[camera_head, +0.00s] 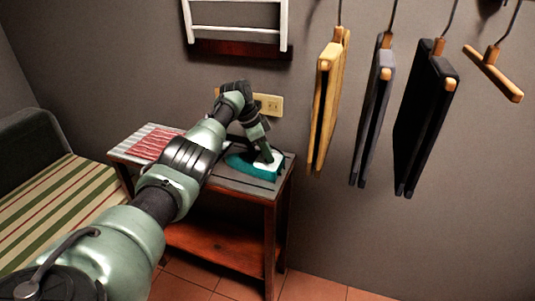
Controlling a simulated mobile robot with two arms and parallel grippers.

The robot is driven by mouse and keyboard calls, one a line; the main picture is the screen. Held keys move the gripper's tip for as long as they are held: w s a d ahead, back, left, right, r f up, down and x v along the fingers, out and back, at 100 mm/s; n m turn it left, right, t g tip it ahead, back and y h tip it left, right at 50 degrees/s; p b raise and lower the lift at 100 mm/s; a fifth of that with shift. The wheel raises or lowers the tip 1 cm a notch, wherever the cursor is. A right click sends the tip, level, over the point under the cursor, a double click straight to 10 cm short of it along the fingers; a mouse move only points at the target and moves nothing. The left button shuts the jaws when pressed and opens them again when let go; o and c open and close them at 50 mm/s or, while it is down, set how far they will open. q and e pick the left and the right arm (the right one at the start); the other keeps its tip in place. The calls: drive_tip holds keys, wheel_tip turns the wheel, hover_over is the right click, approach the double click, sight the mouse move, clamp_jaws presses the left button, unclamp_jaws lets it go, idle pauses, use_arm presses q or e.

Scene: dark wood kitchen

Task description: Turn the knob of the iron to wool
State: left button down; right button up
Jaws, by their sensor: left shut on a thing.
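The iron (240,164), teal with a pale upper part, rests on a small wooden table (268,190) against the wall. My left arm reaches in from the lower left, and its gripper (268,157) points down onto the top of the iron. The gripper is shut on a part of the iron. The knob is hidden or too small to make out, so its setting cannot be read, and I cannot tell which part is held. My right gripper is not in view.
A red-and-white striped cloth (152,143) lies at the table's left end. A wall outlet (268,104) is behind the iron. Hangers with folded garments (425,118) hang on the right. A striped sofa (60,205) stands left. Floor shows at front right.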

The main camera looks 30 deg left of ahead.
use_arm(q)
drive_tip(key=c, duration=1.2)
unclamp_jaws()
drive_tip(key=v, duration=0.7)
drive_tip(key=shift+s+a+r, duration=0.1)
drive_tip(key=shift+r, duration=0.3)
